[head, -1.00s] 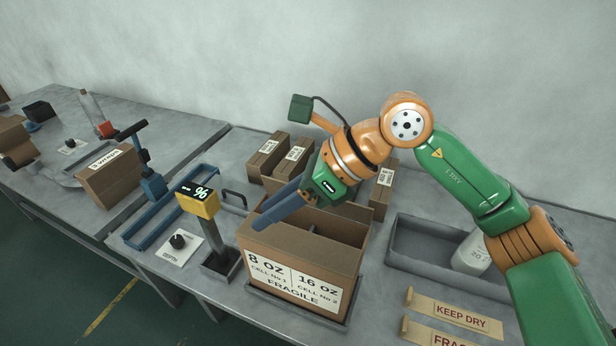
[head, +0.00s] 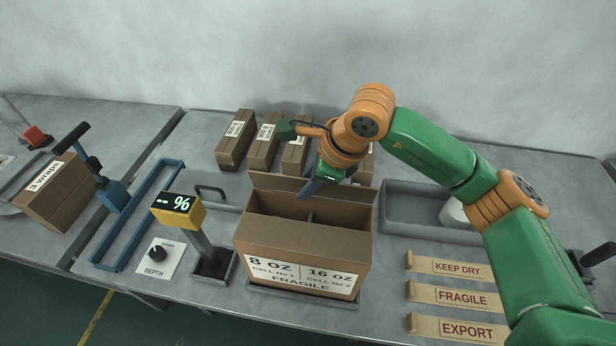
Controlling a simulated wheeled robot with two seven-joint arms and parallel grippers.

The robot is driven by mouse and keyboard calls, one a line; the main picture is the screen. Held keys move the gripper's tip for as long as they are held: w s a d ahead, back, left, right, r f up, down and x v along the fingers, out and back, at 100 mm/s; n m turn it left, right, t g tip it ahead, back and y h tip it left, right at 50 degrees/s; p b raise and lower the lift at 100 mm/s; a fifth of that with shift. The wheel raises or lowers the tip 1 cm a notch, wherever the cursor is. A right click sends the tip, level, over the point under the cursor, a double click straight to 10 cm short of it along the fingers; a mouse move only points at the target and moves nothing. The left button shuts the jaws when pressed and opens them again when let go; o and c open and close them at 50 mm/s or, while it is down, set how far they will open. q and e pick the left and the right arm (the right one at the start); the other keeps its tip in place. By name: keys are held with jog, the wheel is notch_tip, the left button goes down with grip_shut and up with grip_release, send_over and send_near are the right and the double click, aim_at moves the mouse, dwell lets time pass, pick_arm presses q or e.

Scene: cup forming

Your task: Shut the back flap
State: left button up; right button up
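An open brown carton (head: 285,243) labelled "8 OZ", "16 OZ" and "FRAGILE" stands in the middle of the bench. Its back flap (head: 276,184) stands up along the far edge and looks tilted slightly backward. A divider splits the inside into cells; what lies deep in them is dark. My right gripper (head: 309,188) is over the far side of the carton, with its blue fingers pointing down at the back flap. I cannot tell whether it touches the flap. The fingers overlap in this view, so their gap is hidden. My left gripper is out of view.
Several narrow cartons (head: 235,140) stand behind the carton. A yellow display post (head: 178,210) is close on its left. A grey tray (head: 408,206) with a white container is on the right, above label strips (head: 448,296). A blue frame (head: 135,215) lies left.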

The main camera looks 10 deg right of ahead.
jog(key=shift+s+d, duration=0.1)
grip_shut()
dwell(1.2)
